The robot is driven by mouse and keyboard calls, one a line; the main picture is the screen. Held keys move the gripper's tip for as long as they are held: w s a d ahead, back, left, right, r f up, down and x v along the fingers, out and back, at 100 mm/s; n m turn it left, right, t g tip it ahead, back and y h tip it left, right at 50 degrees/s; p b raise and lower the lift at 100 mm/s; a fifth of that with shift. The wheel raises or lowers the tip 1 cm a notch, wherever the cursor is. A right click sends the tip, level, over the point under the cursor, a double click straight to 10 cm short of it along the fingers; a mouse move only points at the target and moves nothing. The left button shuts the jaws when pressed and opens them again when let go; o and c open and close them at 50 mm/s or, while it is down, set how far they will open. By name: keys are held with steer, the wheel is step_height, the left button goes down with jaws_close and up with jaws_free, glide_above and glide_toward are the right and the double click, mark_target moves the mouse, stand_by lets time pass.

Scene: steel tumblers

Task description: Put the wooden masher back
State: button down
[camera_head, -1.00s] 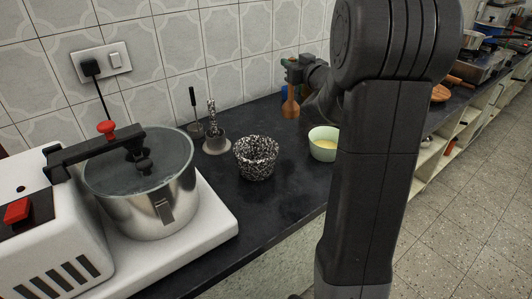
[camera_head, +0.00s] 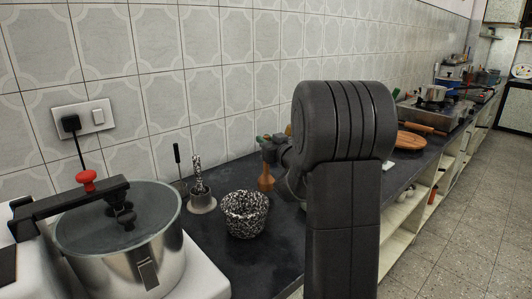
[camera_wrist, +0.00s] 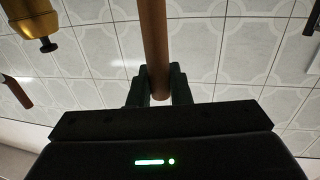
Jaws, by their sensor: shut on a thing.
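My gripper (camera_head: 270,147) is shut on the wooden masher (camera_head: 266,180), whose broad reddish-brown end hangs down above the dark counter. In the wrist view the fingers (camera_wrist: 158,85) pinch its brown handle (camera_wrist: 154,40). A black-and-white speckled pot (camera_head: 245,214) stands on the counter, in front and to the left of the masher. The masher is apart from this pot. Whether its lower end touches the counter is hard to tell.
A small grey cup (camera_head: 202,203) with a speckled pestle stands left of the speckled pot, near the wall. A large steel pot (camera_head: 120,245) is at the front left. A round wooden board (camera_head: 410,140) lies farther right. My arm hides part of the counter.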

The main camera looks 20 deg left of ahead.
steer(key=shift+f, duration=1.25)
steer(key=shift+f+b, duration=0.2)
steer(key=shift+b, duration=0.1)
steer(key=c, duration=1.3)
jaws_free()
steer(key=shift+c, duration=0.2)
steer(key=shift+r, duration=0.2)
steer(key=v, duration=1.2)
steer(key=shift+p, duration=0.4)
